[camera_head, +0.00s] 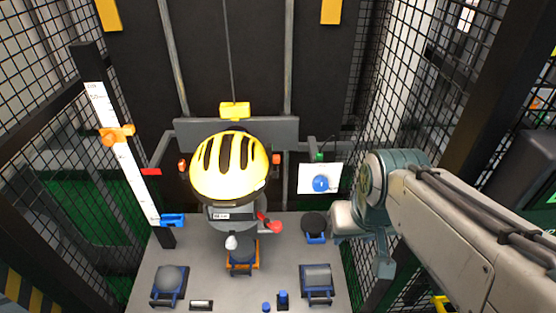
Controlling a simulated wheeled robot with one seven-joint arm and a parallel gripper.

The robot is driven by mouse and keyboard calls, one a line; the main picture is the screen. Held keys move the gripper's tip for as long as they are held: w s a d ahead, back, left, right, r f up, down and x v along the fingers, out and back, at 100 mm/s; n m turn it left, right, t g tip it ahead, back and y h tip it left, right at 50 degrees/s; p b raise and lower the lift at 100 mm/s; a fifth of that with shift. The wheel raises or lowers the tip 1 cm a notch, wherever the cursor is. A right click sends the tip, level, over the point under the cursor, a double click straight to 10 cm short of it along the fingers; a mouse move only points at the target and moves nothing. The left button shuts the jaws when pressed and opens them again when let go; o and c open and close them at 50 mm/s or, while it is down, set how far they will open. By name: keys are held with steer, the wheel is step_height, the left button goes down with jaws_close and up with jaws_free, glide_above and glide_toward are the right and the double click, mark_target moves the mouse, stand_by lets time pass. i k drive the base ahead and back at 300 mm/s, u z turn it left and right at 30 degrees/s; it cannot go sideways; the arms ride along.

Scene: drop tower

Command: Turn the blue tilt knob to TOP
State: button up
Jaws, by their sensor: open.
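The blue tilt knob (320,183) sits on a white plate (306,172) on the dark back panel, right of the yellow helmet. A small green part stands above the plate. The plate's markings, including any TOP label, and the knob's pointing direction are too small to read. My gripper (343,217) is at the end of my arm, below and right of the knob in the picture. It is open and appears apart from the knob. Its fingertips are hard to make out.
A yellow-and-black helmet (229,167) on a headform hangs from a cable in the middle. A red lever (270,223) sticks out below it. A white scale (122,155) with orange and blue sliders stands left. Several anvils and small parts rest on the grey base (205,275). Mesh walls enclose both sides.

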mark_target(320, 183)
steer(key=k, duration=0.5)
steer(key=z, duration=1.9)
steer(key=k, duration=1.15)
steer(key=u, duration=1.35)
steer(key=i, duration=1)
steer(key=z, duration=0.05)
